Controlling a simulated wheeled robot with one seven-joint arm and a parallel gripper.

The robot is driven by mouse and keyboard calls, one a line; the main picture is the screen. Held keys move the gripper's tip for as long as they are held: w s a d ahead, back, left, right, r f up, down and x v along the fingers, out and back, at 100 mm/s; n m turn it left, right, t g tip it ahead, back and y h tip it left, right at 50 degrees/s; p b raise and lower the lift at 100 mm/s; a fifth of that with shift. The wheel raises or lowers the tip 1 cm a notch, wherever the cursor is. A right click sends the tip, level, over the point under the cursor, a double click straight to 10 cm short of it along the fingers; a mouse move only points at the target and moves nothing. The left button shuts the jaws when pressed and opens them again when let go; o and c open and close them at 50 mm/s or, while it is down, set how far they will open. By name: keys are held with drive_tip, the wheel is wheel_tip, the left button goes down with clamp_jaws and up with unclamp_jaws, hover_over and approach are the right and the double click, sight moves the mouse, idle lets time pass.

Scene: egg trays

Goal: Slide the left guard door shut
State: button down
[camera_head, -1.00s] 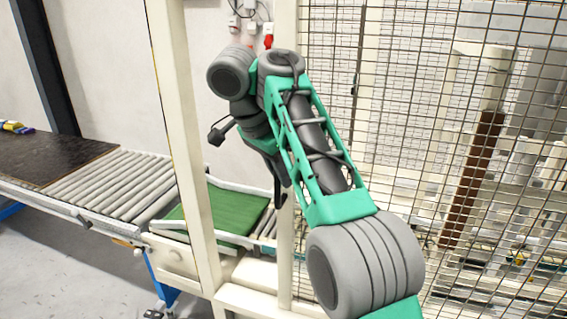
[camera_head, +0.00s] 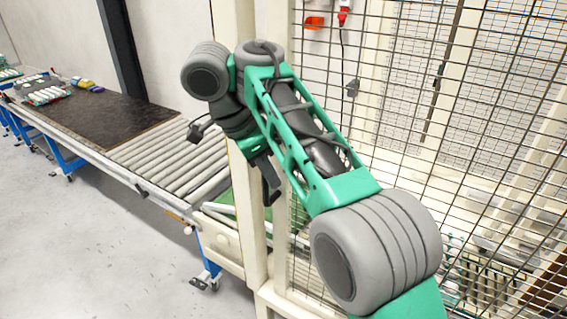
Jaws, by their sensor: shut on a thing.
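The left guard door (camera_head: 377,120) is a wire mesh panel in a cream frame, right of centre behind my arm. Its left frame edge (camera_head: 279,225) stands close beside a cream post (camera_head: 246,185), with at most a narrow gap between them in this view. My gripper (camera_head: 270,188) is dark, at the end of my green and grey arm, and is shut on the door at its left edge. The exact grip point is small and partly hidden by the arm.
A roller conveyor (camera_head: 172,160) with a dark table top (camera_head: 100,121) runs to the left of the post. Egg trays (camera_head: 45,94) lie at its far end. Grey floor (camera_head: 75,240) is clear at front left. Machinery stands behind the mesh.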

drive_tip(key=shift+w+r, duration=0.1)
drive_tip(key=c, duration=1.5)
unclamp_jaws()
drive_tip(key=shift+w, duration=0.1)
drive_tip(key=shift+o, duration=0.5)
